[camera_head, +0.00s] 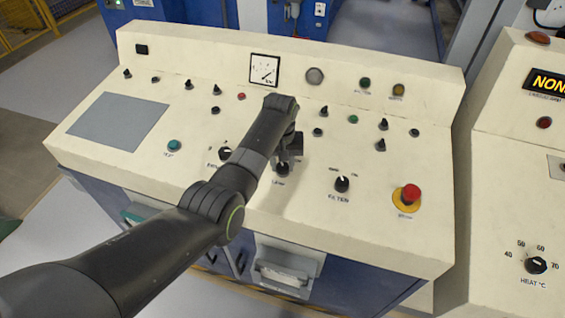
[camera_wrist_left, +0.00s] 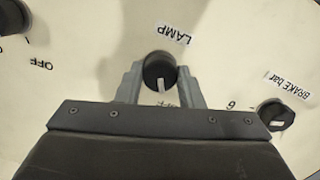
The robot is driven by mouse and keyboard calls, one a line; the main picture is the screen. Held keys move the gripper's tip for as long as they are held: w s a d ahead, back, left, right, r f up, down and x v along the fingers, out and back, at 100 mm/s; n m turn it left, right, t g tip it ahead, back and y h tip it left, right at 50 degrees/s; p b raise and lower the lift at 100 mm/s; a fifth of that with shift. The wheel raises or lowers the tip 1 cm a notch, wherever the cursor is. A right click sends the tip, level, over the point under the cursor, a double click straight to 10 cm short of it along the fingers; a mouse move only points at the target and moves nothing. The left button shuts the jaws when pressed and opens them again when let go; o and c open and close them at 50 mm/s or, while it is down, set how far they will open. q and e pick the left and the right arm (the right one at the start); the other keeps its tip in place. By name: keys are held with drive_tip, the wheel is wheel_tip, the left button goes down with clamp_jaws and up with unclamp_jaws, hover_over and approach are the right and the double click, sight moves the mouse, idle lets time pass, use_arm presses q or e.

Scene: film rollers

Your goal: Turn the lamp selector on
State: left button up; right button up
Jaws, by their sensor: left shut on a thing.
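The lamp selector (camera_wrist_left: 158,68) is a round black knob with a white pointer mark, on the cream sloping panel (camera_head: 330,230). In the left wrist view the LAMP label (camera_wrist_left: 173,33) is beside it, and its pointer is toward the lower edge, near a lettering partly hidden by the gripper. My left gripper (camera_wrist_left: 160,82) is shut on the lamp selector, one grey finger on each side. In the head view the left gripper (camera_head: 286,163) is over the knob, which it largely covers. My right gripper is not in view.
A FILTER knob (camera_head: 342,184) and a red emergency stop (camera_head: 411,193) are to the right. Another black knob (camera_head: 225,153) is to the left. Several small switches and a dial meter (camera_head: 264,69) are farther back. A BRAKE bar knob (camera_wrist_left: 276,115) shows in the wrist view.

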use_arm(q)
drive_tip(key=shift+r, duration=0.1)
drive_tip(key=m+p, duration=0.2)
drive_tip(key=shift+r+m, duration=0.1)
drive_tip(key=shift+m, duration=0.3)
drive_tip(key=m+p, duration=0.1)
drive_tip(key=m, duration=0.1)
drive_tip(key=shift+m+y, duration=0.3)
drive_tip(key=m+p, duration=0.1)
drive_tip(key=m, duration=0.2)
drive_tip(key=shift+p, duration=0.3)
drive_tip(key=shift+d+m+t+p, duration=0.1)
drive_tip(key=shift+m+t+p, duration=0.3)
drive_tip(key=shift+m, duration=1.3)
drive_tip(key=o, duration=1)
drive_tip(key=shift+c, duration=0.2)
